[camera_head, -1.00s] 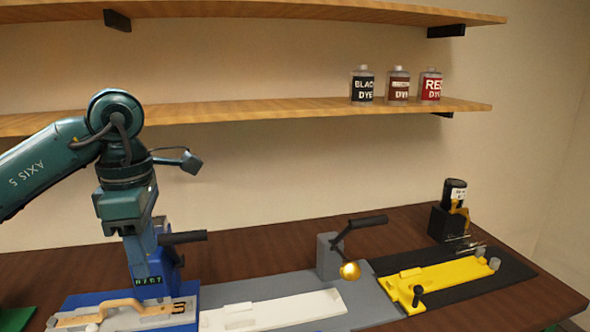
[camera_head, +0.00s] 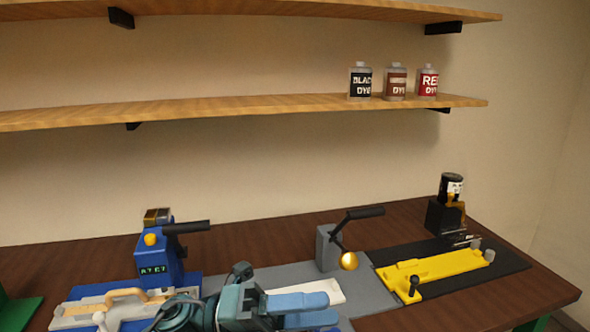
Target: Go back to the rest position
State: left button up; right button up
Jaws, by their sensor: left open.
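My left gripper (camera_head: 330,309) is low in the head view, near the bottom edge and left of the middle. Its two light blue fingers point right, one above the other in the picture, and are apart with nothing between them. Its teal wrist (camera_head: 238,303) is at the left of the fingers. The gripper overlaps the white strip (camera_head: 334,290) on the grey board in the picture; I cannot tell its height above it. My right gripper is not in view.
A blue machine (camera_head: 158,262) stands on the table's left, beside a tan piece (camera_head: 118,295) on a fixture. A grey lever stand (camera_head: 327,247), yellow fixture (camera_head: 430,275) and black holder (camera_head: 443,218) stand further right. Dye bottles (camera_head: 395,83) are on the shelf.

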pick_arm(q)
jog(key=w+a+f+n+t+y, duration=0.2)
jog(key=a+f+n+t+y, duration=0.35)
jog(key=f+n+t, duration=0.7)
jog(key=w+a+f+n+t+y, duration=0.3)
jog(key=a+f+n+t+y, duration=0.3)
jog(key=n, duration=1.2)
jog(key=s+a+f+n+g+y, duration=0.3)
jog(key=s+f+n, duration=0.1)
jog(key=s+f, duration=0.3)
jog(key=s+a+f+n+g+y, duration=0.3)
jog(key=s+f, duration=0.4)
jog(key=f, duration=0.4)
jog(key=shift+s+n+y, duration=0.3)
jog(key=shift+n+y, duration=0.15)
jog(key=shift+n, duration=0.5)
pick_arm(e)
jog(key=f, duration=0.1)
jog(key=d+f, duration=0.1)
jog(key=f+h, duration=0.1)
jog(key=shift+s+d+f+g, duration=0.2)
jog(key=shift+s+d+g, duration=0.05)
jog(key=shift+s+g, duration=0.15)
